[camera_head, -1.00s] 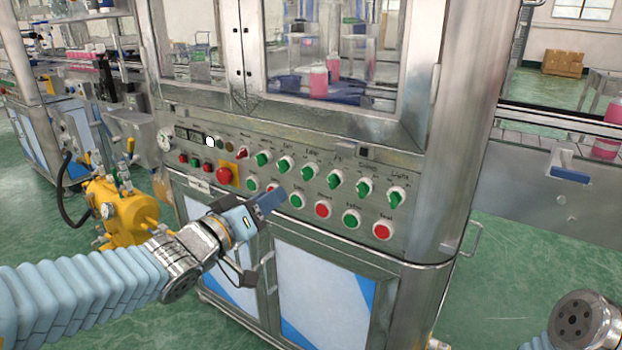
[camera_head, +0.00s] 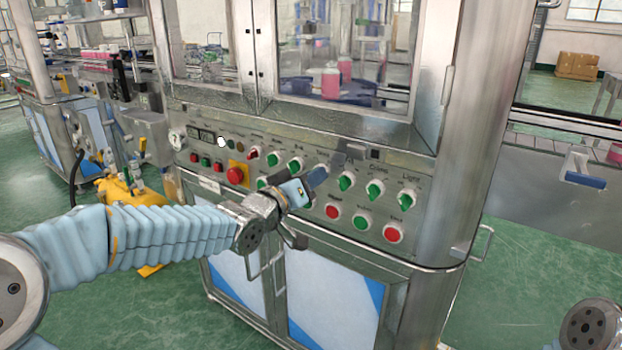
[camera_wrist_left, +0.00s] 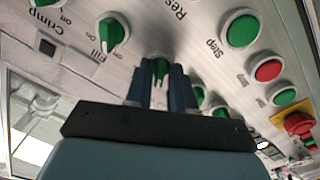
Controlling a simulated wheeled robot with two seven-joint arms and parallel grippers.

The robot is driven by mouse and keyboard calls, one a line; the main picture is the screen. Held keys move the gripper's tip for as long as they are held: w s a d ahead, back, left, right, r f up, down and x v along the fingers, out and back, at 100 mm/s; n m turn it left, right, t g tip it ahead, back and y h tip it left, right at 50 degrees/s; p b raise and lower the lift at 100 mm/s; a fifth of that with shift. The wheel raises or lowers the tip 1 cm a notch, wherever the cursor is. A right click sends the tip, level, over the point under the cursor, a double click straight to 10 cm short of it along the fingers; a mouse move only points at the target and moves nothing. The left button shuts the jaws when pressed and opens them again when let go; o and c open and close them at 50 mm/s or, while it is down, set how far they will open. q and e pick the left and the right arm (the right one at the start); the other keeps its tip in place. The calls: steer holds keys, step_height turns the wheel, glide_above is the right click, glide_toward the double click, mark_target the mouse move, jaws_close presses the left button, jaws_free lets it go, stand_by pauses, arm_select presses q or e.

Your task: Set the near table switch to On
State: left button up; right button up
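The table switch is a green rotary knob on a white base, on the sloping steel control panel (camera_head: 310,225). In the head view my left gripper (camera_head: 318,178) covers it. In the left wrist view the table switch (camera_wrist_left: 159,68) shows between the two blue fingertips of my left gripper (camera_wrist_left: 161,74). The fingers stand apart, one on each side of the knob; whether they touch it I cannot tell. Its pointer setting is hidden by the fingers. My right gripper is out of view.
The fill switch (camera_wrist_left: 113,34) is close beside my left fingers. Green crimp (camera_head: 375,189) and light (camera_head: 406,198) switches are farther right. Round push buttons line the lower row, including a red one (camera_head: 333,212). A red emergency button (camera_head: 235,175) is left. A steel door handle (camera_head: 270,272) is below.

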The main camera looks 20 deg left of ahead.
arm_select(q)
jaws_close()
steer(key=m+b, duration=1)
steer(key=m, duration=0.1)
steer(key=shift+m, duration=0.3)
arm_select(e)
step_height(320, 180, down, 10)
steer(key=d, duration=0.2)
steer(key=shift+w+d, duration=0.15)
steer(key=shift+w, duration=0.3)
arm_select(q)
steer(key=shift+m, duration=0.3)
